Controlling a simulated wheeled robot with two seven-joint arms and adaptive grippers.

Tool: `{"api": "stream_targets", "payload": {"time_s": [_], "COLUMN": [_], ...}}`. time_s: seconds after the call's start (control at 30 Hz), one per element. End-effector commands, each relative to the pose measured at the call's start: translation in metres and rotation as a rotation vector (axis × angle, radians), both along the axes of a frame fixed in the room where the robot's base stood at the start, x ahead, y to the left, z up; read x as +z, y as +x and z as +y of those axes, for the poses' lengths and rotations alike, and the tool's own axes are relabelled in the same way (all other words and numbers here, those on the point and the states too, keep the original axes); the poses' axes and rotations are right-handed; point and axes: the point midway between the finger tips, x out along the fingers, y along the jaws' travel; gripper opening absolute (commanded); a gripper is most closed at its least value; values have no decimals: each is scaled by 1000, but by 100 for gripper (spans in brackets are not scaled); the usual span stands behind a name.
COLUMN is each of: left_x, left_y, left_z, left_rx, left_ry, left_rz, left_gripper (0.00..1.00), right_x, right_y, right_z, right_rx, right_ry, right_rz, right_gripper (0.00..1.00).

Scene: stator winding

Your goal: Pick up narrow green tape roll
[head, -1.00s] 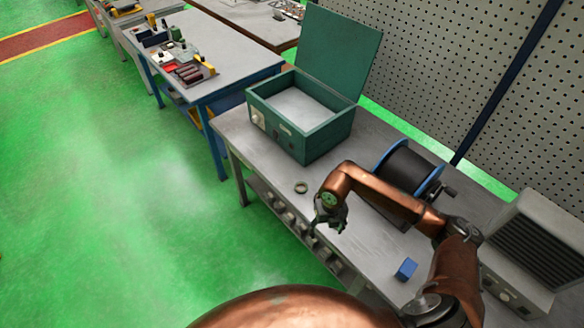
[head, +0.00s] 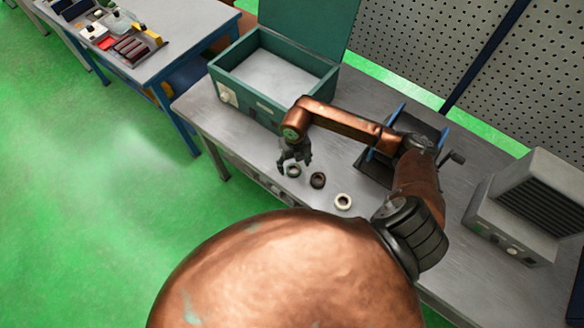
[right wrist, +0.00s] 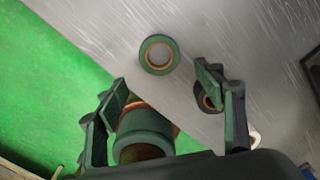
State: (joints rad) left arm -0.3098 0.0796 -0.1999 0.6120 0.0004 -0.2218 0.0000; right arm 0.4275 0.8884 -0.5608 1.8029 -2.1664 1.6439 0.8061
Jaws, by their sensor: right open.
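The narrow green tape roll (right wrist: 143,52) lies flat on the grey table in the right wrist view, beyond my fingertips. It is a thin ring with an orange-brown inner rim. My right gripper (right wrist: 162,88) is open. A wider, taller green roll (right wrist: 140,128) shows between its fingers, and I cannot tell whether they touch it. In the head view my right gripper (head: 294,158) is low over the table's front side, beside a greenish ring (head: 293,172); which green roll this is, I cannot tell. My left gripper is not in view.
A dark roll (head: 318,180) and a pale roll (head: 343,201) lie to the right of the gripper. An open green box (head: 265,103) stands behind it. The table's front edge is close.

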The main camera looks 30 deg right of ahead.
Motion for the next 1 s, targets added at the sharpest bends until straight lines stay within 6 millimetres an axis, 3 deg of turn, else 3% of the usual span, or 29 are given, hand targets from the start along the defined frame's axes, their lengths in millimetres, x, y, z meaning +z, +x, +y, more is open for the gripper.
{"api": "stream_targets", "payload": {"time_s": [0.3,0.6,1.0], "left_x": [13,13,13], "left_y": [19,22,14], "left_z": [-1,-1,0], "left_rx": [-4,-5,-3], "left_ry": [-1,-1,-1], "left_rz": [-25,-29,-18], "left_gripper": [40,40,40], "right_x": [-41,-47,-46], "right_y": [9,10,10], "right_z": [-3,-3,-3], "right_rx": [-2,1,1], "right_ry": [1,0,0], "right_rz": [1,-1,-1], "right_gripper": [63,63,36]}}
